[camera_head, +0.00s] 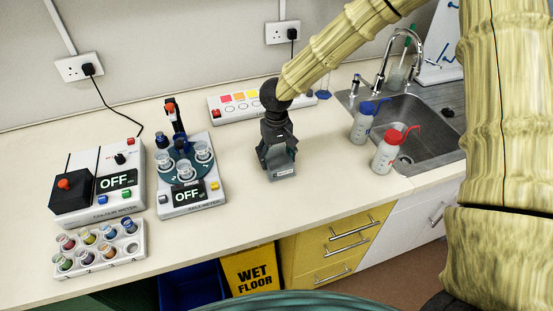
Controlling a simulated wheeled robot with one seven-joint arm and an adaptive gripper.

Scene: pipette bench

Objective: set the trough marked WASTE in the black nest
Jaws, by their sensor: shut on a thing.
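My gripper (277,151) points down over the middle of the bench and is shut on a small grey trough (283,174). The trough has a pale label on its front, too small to read here. It is upright, at or just above the bench top; I cannot tell whether it touches. The fingers hide its upper part. I cannot make out the black nest in this view.
A salt meter (190,198) with a blue carousel and a colour meter (118,200) stand left, behind a vial rack (100,250). A white strip with coloured patches (238,104) lies behind my gripper. Blue-capped (362,125) and red-capped (384,155) bottles stand right, by the sink (418,118).

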